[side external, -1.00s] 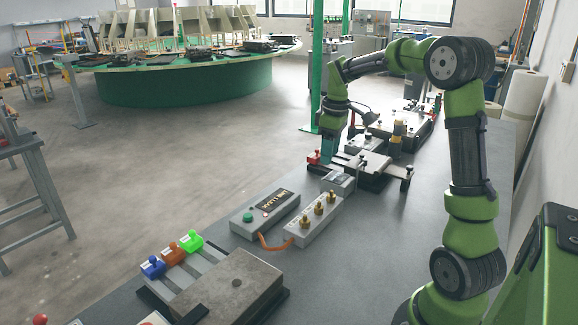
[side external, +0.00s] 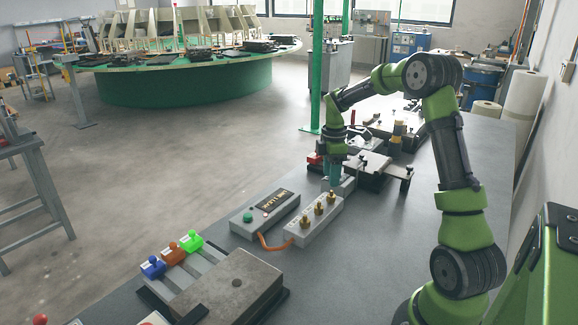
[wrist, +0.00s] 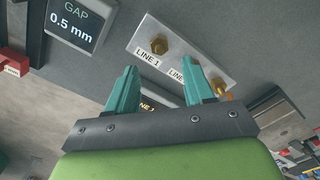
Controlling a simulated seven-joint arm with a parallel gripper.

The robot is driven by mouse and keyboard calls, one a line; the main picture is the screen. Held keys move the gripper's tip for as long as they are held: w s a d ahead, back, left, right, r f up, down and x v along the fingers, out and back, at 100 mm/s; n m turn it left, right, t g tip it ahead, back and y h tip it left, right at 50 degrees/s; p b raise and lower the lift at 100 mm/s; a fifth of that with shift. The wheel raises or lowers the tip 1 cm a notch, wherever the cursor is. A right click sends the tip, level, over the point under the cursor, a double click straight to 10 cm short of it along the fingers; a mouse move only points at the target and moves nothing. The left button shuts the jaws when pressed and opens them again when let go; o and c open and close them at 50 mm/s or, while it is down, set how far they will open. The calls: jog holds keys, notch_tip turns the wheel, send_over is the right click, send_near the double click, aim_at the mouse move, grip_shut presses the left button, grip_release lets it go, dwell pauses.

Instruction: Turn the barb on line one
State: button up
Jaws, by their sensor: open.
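The barb on line one (wrist: 158,45) is a brass fitting on a grey block (wrist: 140,38), beside a "LINE 1" label in the wrist view. In the side view, it appears to be the far barb (side external: 332,197), at the block's end by the gap display. A second brass barb (wrist: 219,87) is partly hidden by the right finger. My gripper (wrist: 160,70) is open and empty, its teal fingers apart below the line one barb in the wrist picture. In the side view, my gripper (side external: 332,177) hangs near the far end of the block, apart from the barb.
A gap display (wrist: 74,22) reads 0.5 mm beside the block. The "LINE LEAK" box (side external: 246,222) has a green button and joins the block by an orange hose (side external: 272,245). Coloured handles (side external: 172,254) and a heavy plate (side external: 230,285) lie nearer. Bench right of the block is clear.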

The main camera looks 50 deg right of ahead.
aim_at(331, 196)
notch_tip(331, 196, down, 7)
jog(key=shift+r, duration=0.1)
dwell(0.3)
